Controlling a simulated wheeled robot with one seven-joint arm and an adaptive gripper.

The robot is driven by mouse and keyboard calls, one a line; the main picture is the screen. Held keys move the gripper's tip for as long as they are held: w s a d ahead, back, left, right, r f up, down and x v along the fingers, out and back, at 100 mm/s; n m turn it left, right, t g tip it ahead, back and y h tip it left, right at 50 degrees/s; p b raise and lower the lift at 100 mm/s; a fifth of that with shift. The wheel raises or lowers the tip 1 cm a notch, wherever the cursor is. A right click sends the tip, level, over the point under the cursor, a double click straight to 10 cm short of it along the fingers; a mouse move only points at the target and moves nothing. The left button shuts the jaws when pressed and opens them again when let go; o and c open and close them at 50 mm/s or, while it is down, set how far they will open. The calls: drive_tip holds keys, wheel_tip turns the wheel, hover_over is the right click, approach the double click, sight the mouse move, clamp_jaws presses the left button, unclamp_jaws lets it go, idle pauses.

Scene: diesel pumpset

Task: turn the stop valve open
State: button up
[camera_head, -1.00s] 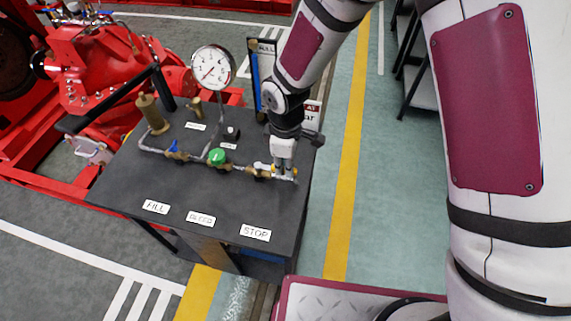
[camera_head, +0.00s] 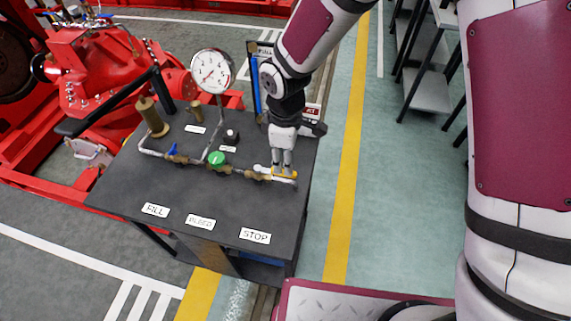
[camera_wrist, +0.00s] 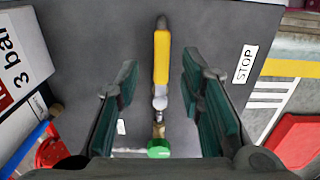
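The stop valve is at the right end of the pipe run on the dark table. Its yellow lever handle (camera_wrist: 161,58) points away from the green knob (camera_wrist: 159,148) in the wrist view, roughly in line with the pipe. The handle also shows below my fingers in the head view (camera_head: 286,174). My gripper (camera_head: 282,170) points down over the valve. In the wrist view my gripper (camera_wrist: 160,85) is open, with its green finger pads either side of the handle and a gap on both sides. The valve body is partly hidden.
A pressure gauge (camera_head: 212,71) stands on a stem behind the pipe. A blue valve handle (camera_head: 172,149) and the green knob sit further left. FILL, BLEED and STOP labels (camera_head: 255,235) lie along the front.

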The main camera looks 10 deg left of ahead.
wheel_tip(320, 180, up, 8)
idle(0.7)
drive_tip(key=s+d+r+m+t, duration=0.25)
drive_tip(key=d+r+m, duration=0.55)
drive_tip(key=d+r, duration=0.65)
drive_tip(key=s+d+r+m+t, duration=0.1)
drive_tip(key=s+d+r+m, duration=0.2)
drive_tip(key=s+d, duration=0.3)
drive_tip(key=s+d+r+m+t, duration=0.1)
drive_tip(key=s+d+r+m, duration=0.1)
drive_tip(key=s+d+m, duration=0.4)
drive_tip(key=shift+s+r, duration=0.4)
drive_tip(key=shift+s, duration=0.5)
